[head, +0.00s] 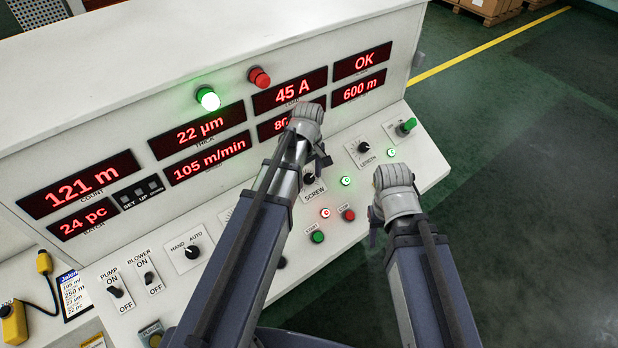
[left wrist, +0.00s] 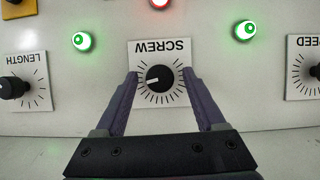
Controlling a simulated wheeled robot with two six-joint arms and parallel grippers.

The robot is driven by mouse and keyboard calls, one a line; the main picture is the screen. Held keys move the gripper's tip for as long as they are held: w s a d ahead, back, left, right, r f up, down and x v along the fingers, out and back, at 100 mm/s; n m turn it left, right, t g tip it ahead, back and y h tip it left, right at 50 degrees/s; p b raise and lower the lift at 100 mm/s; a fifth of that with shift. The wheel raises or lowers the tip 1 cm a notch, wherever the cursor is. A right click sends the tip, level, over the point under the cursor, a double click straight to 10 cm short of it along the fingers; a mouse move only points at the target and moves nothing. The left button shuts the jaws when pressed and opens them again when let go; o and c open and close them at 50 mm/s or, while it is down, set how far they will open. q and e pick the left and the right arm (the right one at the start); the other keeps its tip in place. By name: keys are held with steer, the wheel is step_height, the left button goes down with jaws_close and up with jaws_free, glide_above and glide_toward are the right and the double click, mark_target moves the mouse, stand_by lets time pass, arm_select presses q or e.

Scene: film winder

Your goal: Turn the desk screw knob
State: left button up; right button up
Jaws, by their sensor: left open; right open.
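The screw knob (left wrist: 160,79) is a round black knob with a white pointer line on a white dial plate marked SCREW (left wrist: 161,48). In the left wrist view its letters are upside down and the pointer line lies toward the left. My left gripper (left wrist: 159,90) is open, with one finger on each side of the knob; I cannot tell whether they touch it. In the head view the screw knob (head: 308,179) shows just below my left gripper (head: 317,163), partly hidden by it. My right gripper (head: 374,226) is at the panel's front right, its fingers mostly hidden, away from the knob.
The length knob (head: 363,147) sits right of the screw knob. Lit green lamps (head: 346,181), a green start button (head: 317,237) and a red button (head: 348,214) are close by. Red displays (head: 291,92) line the upright face behind. Open floor (head: 530,180) lies to the right.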

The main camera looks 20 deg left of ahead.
arm_select(q)
jaws_close()
steer(key=shift+w+m, duration=0.1)
steer(key=shift+m, duration=0.3)
steer(key=shift+m+g+y, duration=0.4)
jaws_free()
steer(key=shift+r, duration=0.1)
